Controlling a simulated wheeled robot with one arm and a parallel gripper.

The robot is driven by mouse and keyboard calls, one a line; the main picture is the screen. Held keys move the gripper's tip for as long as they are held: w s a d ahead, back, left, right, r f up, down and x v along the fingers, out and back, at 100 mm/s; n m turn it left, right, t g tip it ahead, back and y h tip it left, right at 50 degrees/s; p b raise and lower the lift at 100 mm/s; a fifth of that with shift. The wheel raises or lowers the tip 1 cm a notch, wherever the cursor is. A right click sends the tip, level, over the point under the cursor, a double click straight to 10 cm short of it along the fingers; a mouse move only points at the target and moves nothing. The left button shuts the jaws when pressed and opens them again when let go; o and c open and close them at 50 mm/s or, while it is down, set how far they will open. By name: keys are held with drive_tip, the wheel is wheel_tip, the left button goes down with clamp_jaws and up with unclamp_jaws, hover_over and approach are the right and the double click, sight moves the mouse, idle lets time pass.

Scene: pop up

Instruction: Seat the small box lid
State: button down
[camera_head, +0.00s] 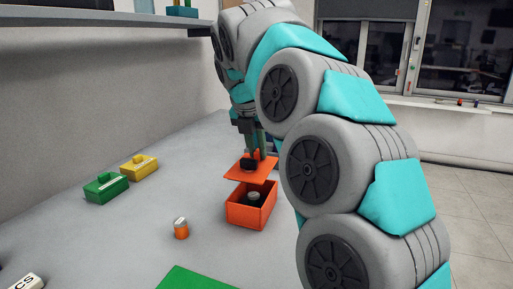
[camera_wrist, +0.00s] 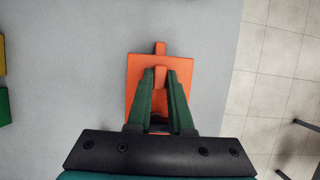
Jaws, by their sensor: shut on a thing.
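The small orange lid (camera_head: 242,172) hangs in the air a little above the open orange box (camera_head: 245,217), with a gap between them. It looks roughly level in the head view. My gripper (camera_head: 253,156) is shut on the lid from above. In the wrist view the lid (camera_wrist: 137,78) lies under the fingers of my gripper (camera_wrist: 160,75), with a raised orange part between the tips. A dark object with a pale top (camera_head: 253,197) shows inside the box. The box is mostly hidden under the lid in the wrist view.
A small orange jar (camera_head: 181,229) stands left of the orange box. A green mat (camera_head: 195,279) lies in front. A shelf (camera_head: 100,20) runs along the wall.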

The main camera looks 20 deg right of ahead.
drive_tip(key=shift+f, duration=2.3)
drive_tip(key=shift+f, duration=0.8)
drive_tip(key=c, duration=0.7)
unclamp_jaws()
drive_tip(key=shift+c, duration=0.2)
drive_tip(key=shift+r, duration=0.1)
drive_tip(key=v, duration=0.7)
drive_tip(key=shift+s+a+r, duration=0.1)
drive_tip(key=shift+r, duration=0.25)
